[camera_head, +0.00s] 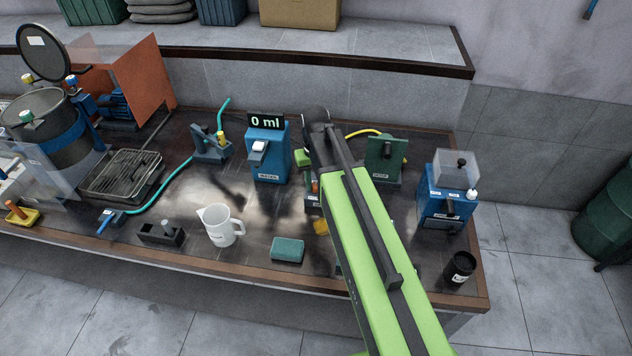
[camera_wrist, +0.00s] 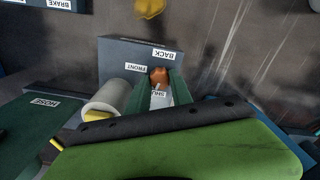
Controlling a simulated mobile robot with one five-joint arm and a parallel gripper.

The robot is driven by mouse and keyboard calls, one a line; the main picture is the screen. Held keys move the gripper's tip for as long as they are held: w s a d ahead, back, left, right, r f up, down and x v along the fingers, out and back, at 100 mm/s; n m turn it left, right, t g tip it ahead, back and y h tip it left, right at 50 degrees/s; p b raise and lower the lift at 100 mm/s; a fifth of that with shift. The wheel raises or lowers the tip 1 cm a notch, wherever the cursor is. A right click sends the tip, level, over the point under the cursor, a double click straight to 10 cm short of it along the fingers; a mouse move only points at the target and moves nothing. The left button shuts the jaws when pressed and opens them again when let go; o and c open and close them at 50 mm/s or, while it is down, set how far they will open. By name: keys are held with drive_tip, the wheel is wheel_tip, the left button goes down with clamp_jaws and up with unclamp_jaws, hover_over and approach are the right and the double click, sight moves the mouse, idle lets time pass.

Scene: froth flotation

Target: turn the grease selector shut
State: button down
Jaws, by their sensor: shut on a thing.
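The grease selector is a grey box (camera_wrist: 118,52) with labels reading BACK, FRONT and SHUT, upside down or tilted in the wrist view. An orange knob or lever end (camera_wrist: 159,75) shows on it. My gripper (camera_wrist: 159,84) has its green fingers on either side of the orange part and is shut on it. The SHUT label (camera_wrist: 158,96) shows between the fingers, partly covered.
In the wrist view, a pale cylinder (camera_wrist: 106,98) stands close beside the fingers, near a green part labelled HOSE (camera_wrist: 40,103). In the head view, a blue dispenser (camera_head: 267,152) reading "0 ml", a jug (camera_head: 218,226), a green sponge (camera_head: 288,250) and a blue machine (camera_head: 446,205) stand around my arm.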

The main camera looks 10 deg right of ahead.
sight(315, 185)
drive_tip(key=shift+s+n, duration=0.15)
drive_tip(key=shift+n, duration=1.05)
drive_tip(key=c, duration=1.1)
unclamp_jaws()
drive_tip(key=shift+c, duration=0.2)
drive_tip(key=shift+r, duration=0.1)
wheel_tip(315, 185, up, 17)
drive_tip(key=p, duration=1.7)
drive_tip(key=shift+r, duration=0.1)
